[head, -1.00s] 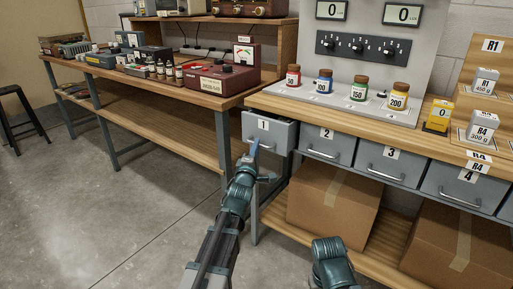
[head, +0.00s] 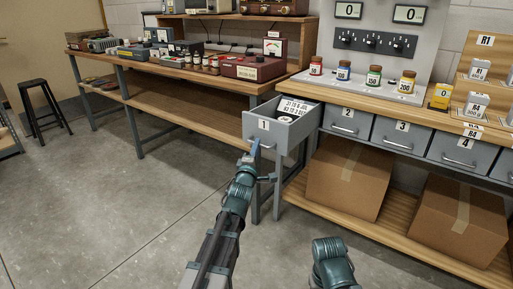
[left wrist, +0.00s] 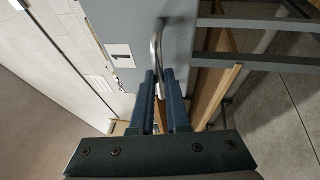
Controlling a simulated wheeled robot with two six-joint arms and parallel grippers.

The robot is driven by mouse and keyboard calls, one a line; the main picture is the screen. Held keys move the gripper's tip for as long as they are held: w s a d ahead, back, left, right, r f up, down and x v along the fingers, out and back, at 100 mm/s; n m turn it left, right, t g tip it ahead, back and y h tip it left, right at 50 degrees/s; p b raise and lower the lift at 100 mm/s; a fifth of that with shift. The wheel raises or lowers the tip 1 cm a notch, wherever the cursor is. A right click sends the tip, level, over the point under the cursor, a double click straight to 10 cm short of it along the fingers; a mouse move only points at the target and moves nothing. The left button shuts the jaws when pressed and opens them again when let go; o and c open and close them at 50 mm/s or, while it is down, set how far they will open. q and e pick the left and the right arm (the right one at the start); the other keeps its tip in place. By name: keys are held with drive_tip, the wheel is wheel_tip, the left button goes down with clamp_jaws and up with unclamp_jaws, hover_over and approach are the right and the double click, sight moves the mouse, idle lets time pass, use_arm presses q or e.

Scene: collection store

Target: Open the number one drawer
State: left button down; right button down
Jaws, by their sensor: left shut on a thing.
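The number one drawer (head: 267,131) is grey with a white "1" label and stands pulled out from the bench at its left end. Inside it, a white card with printed text (head: 293,107) and a round white item (head: 284,120) show. My left gripper (head: 254,148) is at the drawer's front. In the left wrist view, its two blue fingers (left wrist: 160,88) are shut on the metal handle (left wrist: 157,45) of the drawer front (left wrist: 130,30). Of my right arm only a teal link (head: 331,262) shows at the bottom; its gripper is out of view.
Drawers 2 (head: 346,122), 3 (head: 401,133) and 4 (head: 460,149) are shut. Cardboard boxes (head: 340,180) stand on the lower shelf. Jars and a panel with dials (head: 375,41) are on the bench. Another bench (head: 190,73) stands to the left. The floor before the drawer is clear.

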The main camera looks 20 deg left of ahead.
idle(0.3)
use_arm(q)
drive_tip(key=c, duration=0.9)
unclamp_jaws()
drive_tip(key=shift+s, duration=0.15)
